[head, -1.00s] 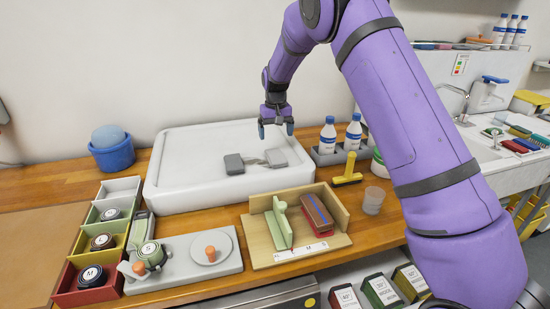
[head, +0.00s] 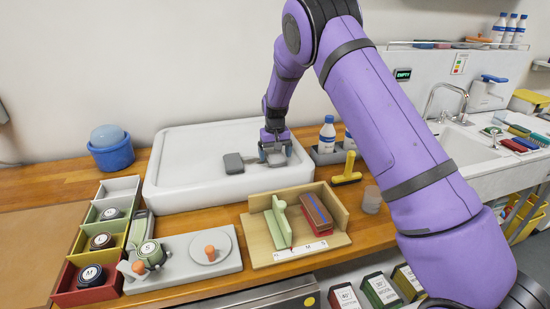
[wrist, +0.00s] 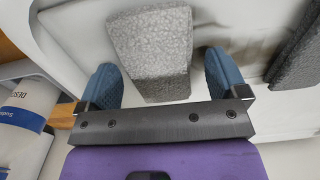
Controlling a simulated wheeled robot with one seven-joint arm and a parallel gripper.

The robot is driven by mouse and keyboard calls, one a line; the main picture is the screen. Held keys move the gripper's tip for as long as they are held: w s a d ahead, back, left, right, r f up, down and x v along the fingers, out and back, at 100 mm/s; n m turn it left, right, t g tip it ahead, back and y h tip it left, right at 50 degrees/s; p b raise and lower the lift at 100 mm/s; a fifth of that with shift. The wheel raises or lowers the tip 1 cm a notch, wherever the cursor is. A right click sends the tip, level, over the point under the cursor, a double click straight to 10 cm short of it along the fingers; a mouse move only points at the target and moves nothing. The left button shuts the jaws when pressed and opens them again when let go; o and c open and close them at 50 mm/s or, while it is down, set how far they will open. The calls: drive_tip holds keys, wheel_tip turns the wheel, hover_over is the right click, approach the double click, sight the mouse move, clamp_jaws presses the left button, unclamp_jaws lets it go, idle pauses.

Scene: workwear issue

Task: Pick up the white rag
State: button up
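A light grey, rough-textured folded piece (wrist: 150,50), the palest cloth-like thing I see, lies in the white basin-like tray (head: 170,190). I cannot tell for sure that it is the white rag. My gripper (head: 275,153) is low over the tray, fingers pointing down. In the wrist view my gripper (wrist: 160,83) is open, one blue fingertip on each side of the piece's near end, with a gap visible at the right finger. In the head view the gripper mostly hides the piece. A darker grey piece (head: 233,163) lies just left of it, and right in the wrist view (wrist: 298,50).
A blue bucket (head: 112,155) stands left of the tray, white bottles (head: 327,135) right of it. In front are a wooden holder (head: 262,250), a grey board with orange knobs (head: 185,270) and coloured bins (head: 120,188). The tray's left part is clear.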

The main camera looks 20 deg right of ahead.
drive_tip(key=c, duration=1)
drive_tip(key=shift+r, duration=0.1)
